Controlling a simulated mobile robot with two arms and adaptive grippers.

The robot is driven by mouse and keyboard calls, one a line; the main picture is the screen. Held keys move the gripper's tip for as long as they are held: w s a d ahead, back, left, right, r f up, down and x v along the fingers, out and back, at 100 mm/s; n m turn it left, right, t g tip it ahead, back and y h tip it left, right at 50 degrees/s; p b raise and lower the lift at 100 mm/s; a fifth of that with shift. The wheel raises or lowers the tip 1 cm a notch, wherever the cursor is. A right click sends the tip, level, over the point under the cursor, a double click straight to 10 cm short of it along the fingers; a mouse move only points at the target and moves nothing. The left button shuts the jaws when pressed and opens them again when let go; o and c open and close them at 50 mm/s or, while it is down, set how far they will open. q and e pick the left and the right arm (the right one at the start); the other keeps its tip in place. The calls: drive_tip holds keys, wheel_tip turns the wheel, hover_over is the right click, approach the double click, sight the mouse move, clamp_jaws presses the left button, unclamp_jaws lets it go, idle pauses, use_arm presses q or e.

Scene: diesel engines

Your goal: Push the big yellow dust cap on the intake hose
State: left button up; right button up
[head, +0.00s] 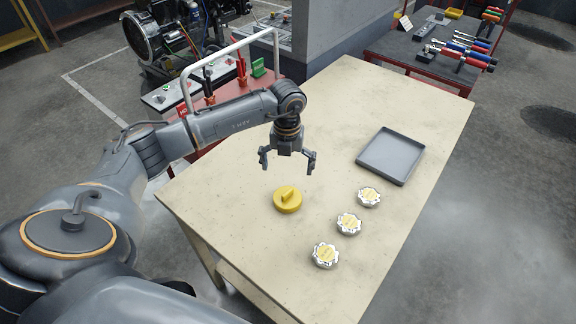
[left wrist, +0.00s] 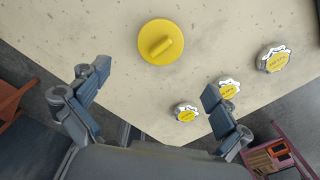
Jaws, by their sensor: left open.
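The big yellow dust cap (head: 287,203) lies on the beige table, with its raised grip bar facing up. It also shows in the left wrist view (left wrist: 161,42), beyond the fingertips. My left gripper (head: 287,163) is open and empty, pointing down above the table, a little behind the cap in the head view. Its spread fingers also show in the left wrist view (left wrist: 150,92), apart from the cap. I cannot make out the intake hose for certain; an engine (head: 175,35) with a round open end stands at the upper left. My right gripper is not in view.
Three silver caps with yellow tops (head: 349,223) stand in a row right of the dust cap. A grey tray (head: 391,155) lies behind them. A red cart with a white rail (head: 232,50) stands behind the table. A tool bench (head: 425,60) is at the upper right.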

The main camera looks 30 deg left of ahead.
sight(287, 192)
use_arm(q)
drive_tip(key=shift+f+b, duration=3.25)
drive_tip(key=shift+f, duration=1.65)
clamp_jaws()
drive_tip(key=shift+r, duration=0.1)
drive_tip(key=shift+r+p, duration=1.75)
drive_tip(key=shift+r, duration=0.75)
drive_tip(key=shift+s+f, duration=0.1)
